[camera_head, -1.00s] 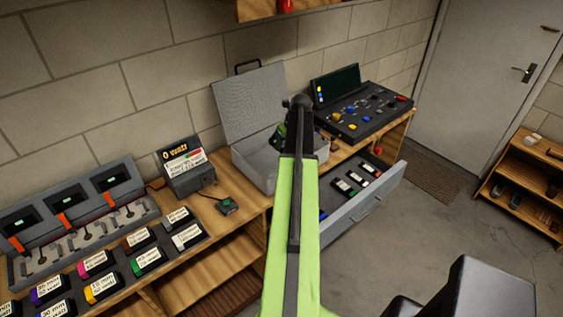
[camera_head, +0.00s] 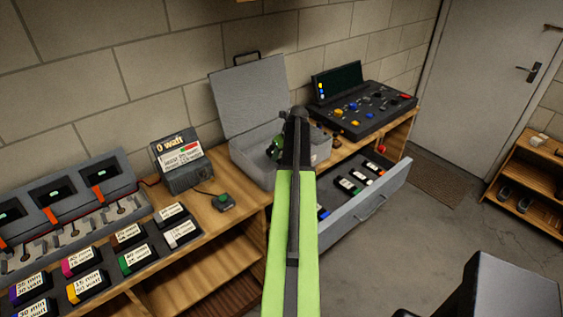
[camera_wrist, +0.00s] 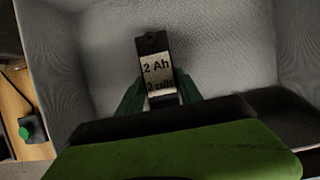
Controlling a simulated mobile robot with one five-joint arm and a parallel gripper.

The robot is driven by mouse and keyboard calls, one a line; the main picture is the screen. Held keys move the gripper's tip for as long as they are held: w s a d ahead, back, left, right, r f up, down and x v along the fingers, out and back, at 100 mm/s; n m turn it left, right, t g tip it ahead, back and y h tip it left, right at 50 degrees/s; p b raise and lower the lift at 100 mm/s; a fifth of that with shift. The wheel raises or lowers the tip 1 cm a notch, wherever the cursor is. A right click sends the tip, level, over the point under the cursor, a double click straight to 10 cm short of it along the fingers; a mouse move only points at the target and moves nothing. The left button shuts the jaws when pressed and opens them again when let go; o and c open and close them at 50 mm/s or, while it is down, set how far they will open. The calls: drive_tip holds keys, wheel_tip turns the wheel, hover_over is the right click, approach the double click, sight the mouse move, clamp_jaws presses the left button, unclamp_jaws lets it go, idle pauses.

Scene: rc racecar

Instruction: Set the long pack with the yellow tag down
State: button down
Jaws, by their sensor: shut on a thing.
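My gripper (camera_wrist: 158,92) is shut on a dark, long pack (camera_wrist: 152,43) in the wrist view, with one green finger on each side. The pack carries a pale label reading "2 Ah" and "2 cells"; its colour looks cream in this light. Its lower end is hidden behind my gripper. The pack is within the walls of an open grey case (camera_wrist: 220,35); I cannot tell if it touches the floor of it. In the head view my gripper (camera_head: 274,150) is at the open case (camera_head: 250,172), mostly hidden behind my arm, and the pack cannot be made out.
The case's raised lid (camera_head: 250,95) stands behind. A black control panel (camera_head: 365,108) is to the right, above an open drawer (camera_head: 365,200) holding several packs. A meter box (camera_head: 182,165), a green button (camera_head: 223,202) and labelled blocks (camera_head: 138,257) are to the left.

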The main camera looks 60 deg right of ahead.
drive_tip(key=shift+f, duration=0.8)
drive_tip(key=shift+r, duration=0.25)
drive_tip(key=shift+f, duration=0.1)
drive_tip(key=c, duration=1.2)
unclamp_jaws()
drive_tip(key=shift+f, duration=0.1)
drive_tip(key=shift+c, duration=0.2)
drive_tip(key=o, duration=0.4)
drive_tip(key=shift+o, duration=0.2)
drive_tip(key=shift+r, duration=0.2)
drive_tip(key=p+v, duration=1.1)
drive_tip(key=v, duration=0.1)
